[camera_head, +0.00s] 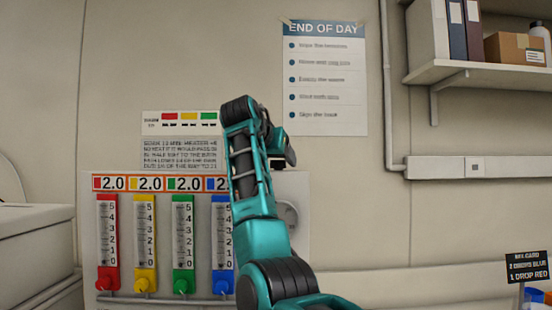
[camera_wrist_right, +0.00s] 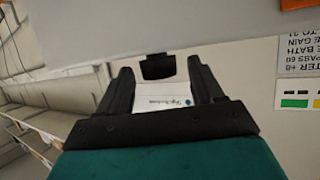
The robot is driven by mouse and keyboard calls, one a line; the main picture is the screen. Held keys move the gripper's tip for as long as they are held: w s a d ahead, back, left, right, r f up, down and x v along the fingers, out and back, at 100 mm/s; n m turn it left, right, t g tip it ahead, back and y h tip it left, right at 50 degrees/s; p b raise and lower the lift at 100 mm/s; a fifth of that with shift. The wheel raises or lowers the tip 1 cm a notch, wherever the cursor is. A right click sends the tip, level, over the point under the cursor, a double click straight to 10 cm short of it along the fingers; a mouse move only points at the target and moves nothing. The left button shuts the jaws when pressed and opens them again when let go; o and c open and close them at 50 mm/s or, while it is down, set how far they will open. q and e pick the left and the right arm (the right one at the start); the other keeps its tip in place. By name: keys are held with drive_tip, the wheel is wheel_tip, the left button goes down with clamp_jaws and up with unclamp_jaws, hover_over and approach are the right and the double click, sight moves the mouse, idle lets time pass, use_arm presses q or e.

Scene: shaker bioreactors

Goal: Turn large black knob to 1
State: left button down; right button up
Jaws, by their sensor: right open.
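The large black knob cannot be made out for sure. A pale round dial (camera_head: 288,214) shows on the grey panel (camera_head: 297,185), partly hidden behind my right arm, and no black knob shows on its visible part. My right gripper (camera_head: 288,150) is raised above the dial, near the panel's top edge, partly hidden by its own wrist. In the right wrist view my right gripper (camera_wrist_right: 160,85) is open, its two dark fingers apart. A small black block (camera_wrist_right: 157,66) shows between them; I cannot tell what it is. My left gripper is out of view.
Red (camera_head: 108,240), yellow (camera_head: 145,240), green (camera_head: 183,240) and blue (camera_head: 222,240) flow gauges line the panel left of my arm. An END OF DAY poster (camera_head: 325,80) hangs above. A shelf (camera_head: 480,72) is at the upper right.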

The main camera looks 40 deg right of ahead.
drive_tip(key=shift+c, duration=0.3)
drive_tip(key=c, duration=1)
drive_tip(key=shift+t, duration=0.3)
